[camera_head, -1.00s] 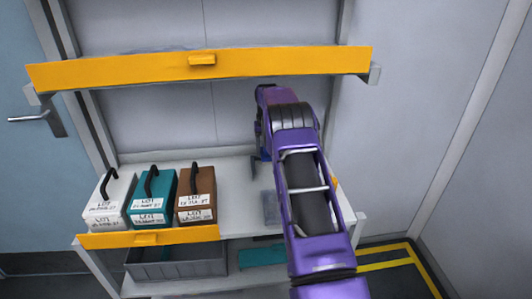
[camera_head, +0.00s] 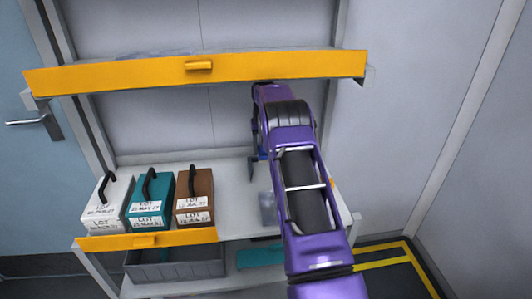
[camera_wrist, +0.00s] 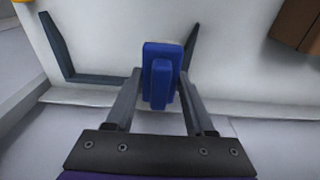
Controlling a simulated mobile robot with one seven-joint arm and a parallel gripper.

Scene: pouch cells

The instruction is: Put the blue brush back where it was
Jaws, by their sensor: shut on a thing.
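The blue brush (camera_wrist: 161,75) is between the two fingers of my gripper (camera_wrist: 158,95) in the wrist view, and the fingers are shut on it. It is held over the white shelf, near a dark bracket-like holder (camera_wrist: 75,60) with upright ends on either side of the brush. I cannot tell whether the brush touches the holder or the shelf. In the head view a small blue part of the brush (camera_head: 263,155) shows beside my purple arm, with a dark upright of the holder (camera_head: 251,168) at its left. My arm hides most of this spot.
White, teal (camera_head: 150,199) and brown (camera_head: 195,194) boxes with black handles stand on the left of the shelf (camera_head: 236,192). A yellow-fronted shelf (camera_head: 200,68) hangs above. A grey bin (camera_head: 175,264) sits below. Bare shelf lies between the brown box and the holder.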

